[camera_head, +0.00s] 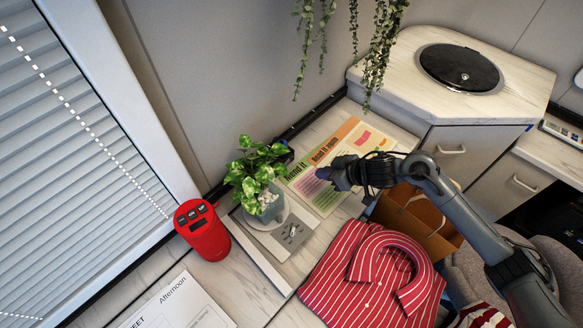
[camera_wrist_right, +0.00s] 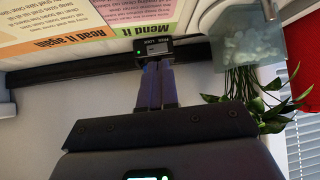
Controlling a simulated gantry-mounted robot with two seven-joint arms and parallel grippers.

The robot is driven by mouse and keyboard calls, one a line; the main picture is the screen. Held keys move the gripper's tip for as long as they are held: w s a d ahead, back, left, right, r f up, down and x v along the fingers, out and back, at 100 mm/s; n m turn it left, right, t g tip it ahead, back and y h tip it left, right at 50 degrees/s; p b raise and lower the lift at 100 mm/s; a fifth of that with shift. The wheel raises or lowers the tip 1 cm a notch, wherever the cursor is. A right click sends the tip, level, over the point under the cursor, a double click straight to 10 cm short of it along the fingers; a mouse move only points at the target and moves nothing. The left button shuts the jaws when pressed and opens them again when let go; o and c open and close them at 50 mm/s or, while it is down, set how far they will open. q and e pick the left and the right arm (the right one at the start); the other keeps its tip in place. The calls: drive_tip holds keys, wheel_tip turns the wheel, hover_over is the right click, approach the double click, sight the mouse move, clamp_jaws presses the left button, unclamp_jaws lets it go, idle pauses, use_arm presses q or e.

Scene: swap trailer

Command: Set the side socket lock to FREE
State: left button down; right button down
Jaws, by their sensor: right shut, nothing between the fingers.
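The side socket lock looks to be a small dark box (camera_wrist_right: 152,46) on the black rail, between the poster and the plant pot in the right wrist view. It carries small pale lettering, too small to read surely, and a green light towards its left side. Its lower part is hidden behind my fingers, and I cannot tell its setting. My right gripper (camera_wrist_right: 157,66) is shut and empty, its tips in front of the box; contact is unclear. In the head view the right gripper (camera_head: 325,174) hangs over the poster, right of the plant. My left gripper is not in view.
A leafy plant (camera_head: 257,172) in a pot and a red canister (camera_head: 202,230) stand left of my right gripper. A flat plate with metal fittings (camera_head: 293,231) lies in front of the pot. A striped shirt (camera_head: 365,280) and a poster (camera_head: 318,195) lie nearby. Vines hang above.

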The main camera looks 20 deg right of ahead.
sight(284, 168)
drive_tip(key=shift+w, duration=0.1)
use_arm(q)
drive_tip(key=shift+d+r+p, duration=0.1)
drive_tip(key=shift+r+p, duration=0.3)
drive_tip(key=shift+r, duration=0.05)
use_arm(e)
drive_tip(key=x, duration=1)
use_arm(q)
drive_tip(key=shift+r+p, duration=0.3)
drive_tip(key=shift+p, duration=0.05)
use_arm(e)
drive_tip(key=shift+w+a+r, duration=0.15)
drive_tip(key=shift+w+a, duration=0.5)
drive_tip(key=shift+w, duration=0.3)
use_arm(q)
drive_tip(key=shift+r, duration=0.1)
use_arm(e)
drive_tip(key=shift+w+a, duration=0.5)
drive_tip(key=shift+w, duration=0.2)
